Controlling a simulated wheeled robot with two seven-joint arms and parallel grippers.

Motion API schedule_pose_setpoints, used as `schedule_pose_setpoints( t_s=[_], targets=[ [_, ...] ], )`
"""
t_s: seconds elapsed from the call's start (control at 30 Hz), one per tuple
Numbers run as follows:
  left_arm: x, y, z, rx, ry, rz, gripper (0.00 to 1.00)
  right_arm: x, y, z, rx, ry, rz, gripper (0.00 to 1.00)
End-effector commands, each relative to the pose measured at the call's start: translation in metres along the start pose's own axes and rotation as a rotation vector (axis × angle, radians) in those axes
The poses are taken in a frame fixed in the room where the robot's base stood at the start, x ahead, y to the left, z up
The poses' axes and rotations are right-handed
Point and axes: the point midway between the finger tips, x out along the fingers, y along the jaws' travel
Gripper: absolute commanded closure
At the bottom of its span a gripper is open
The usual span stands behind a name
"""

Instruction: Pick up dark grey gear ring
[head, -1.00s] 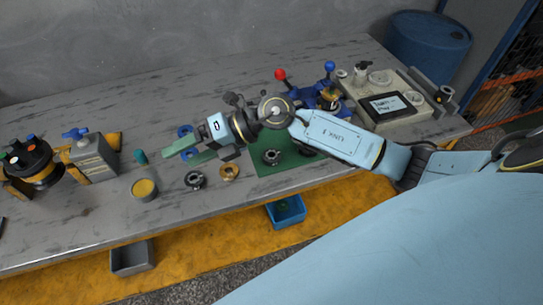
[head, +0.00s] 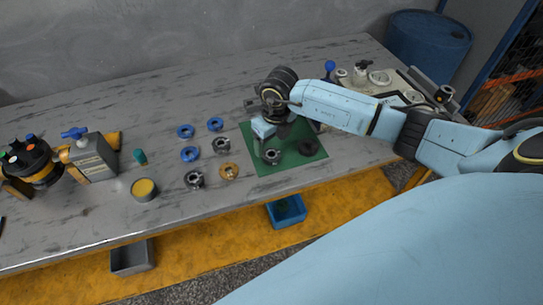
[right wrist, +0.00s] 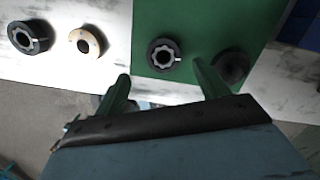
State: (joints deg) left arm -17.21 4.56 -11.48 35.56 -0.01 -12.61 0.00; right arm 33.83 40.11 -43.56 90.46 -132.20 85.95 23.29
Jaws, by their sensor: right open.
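Several dark grey rings are in view. One with a toothed hole (head: 271,156) lies flat on the green mat (head: 262,168). It shows in the right wrist view (right wrist: 163,54) just beyond the gap between my fingertips. A darker, plainer ring (head: 306,147) lies to its right on the mat. Two more grey rings (head: 194,179) (head: 221,145) lie on the bare table to the left. My right gripper (right wrist: 161,74) is open and empty, pointing down over the mat; its fingers are mostly hidden in the head view (head: 267,138). My left gripper is not in view.
Several blue rings (head: 190,154) and an orange ring (head: 228,172) lie left of the mat. A blue bin (head: 286,211) and a grey bin (head: 132,258) are below the table's front edge.

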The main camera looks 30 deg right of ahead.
Motion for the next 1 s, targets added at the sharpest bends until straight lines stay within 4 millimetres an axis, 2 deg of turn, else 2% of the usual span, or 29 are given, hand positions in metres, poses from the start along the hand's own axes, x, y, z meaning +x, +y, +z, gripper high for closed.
schedule_pose_setpoints(
  t_s=[0.17, 0.4, 0.5, 0.77, 1.0],
  targets=[
    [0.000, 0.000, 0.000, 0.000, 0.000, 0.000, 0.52, 0.012, -0.001, -0.001, 0.000, 0.002, 0.000, 0.27],
    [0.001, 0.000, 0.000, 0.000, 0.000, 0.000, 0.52, 0.048, -0.005, -0.002, 0.000, 0.002, 0.002, 0.27],
    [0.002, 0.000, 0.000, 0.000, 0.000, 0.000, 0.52, 0.056, -0.005, -0.002, 0.001, 0.001, 0.001, 0.27],
    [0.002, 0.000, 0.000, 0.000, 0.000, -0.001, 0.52, 0.058, -0.005, -0.002, -0.001, -0.001, 0.001, 0.27],
    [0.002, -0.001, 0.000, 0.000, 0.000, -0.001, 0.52, 0.058, -0.005, -0.002, -0.001, -0.001, 0.000, 0.57]
  ],
)
